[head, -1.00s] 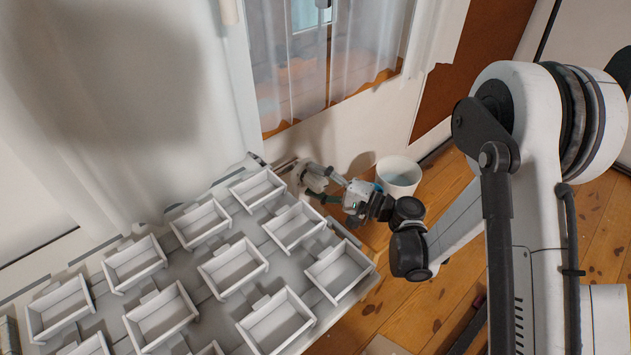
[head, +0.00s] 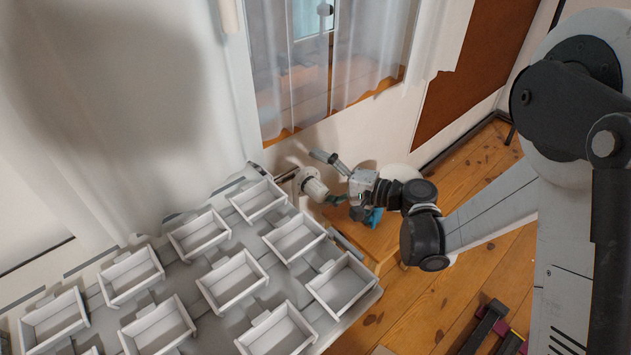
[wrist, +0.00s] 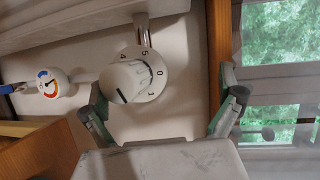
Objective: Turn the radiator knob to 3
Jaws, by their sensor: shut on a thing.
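The radiator knob (wrist: 125,83) is a white ribbed cylinder with a dark pointer line. Its round dial shows 4, 5, 0 and 1; the 3 is hidden. The pointer is at the knob's lower left, away from the visible numbers. The knob also shows in the head view (head: 314,187), at the end of the radiator. My gripper (wrist: 168,102) faces it with its fingers spread wide. The left finger is close beside the knob; I cannot tell if it touches. A clear gap separates the right finger from the knob. The gripper also shows in the head view (head: 324,178).
A second white dial with coloured marks (wrist: 50,84) sits left of the knob. A grey surface with several white trays (head: 340,285) fills the head view's lower left. A white bucket (head: 398,172) stands behind my gripper. Wooden floor (head: 465,275) lies to the right.

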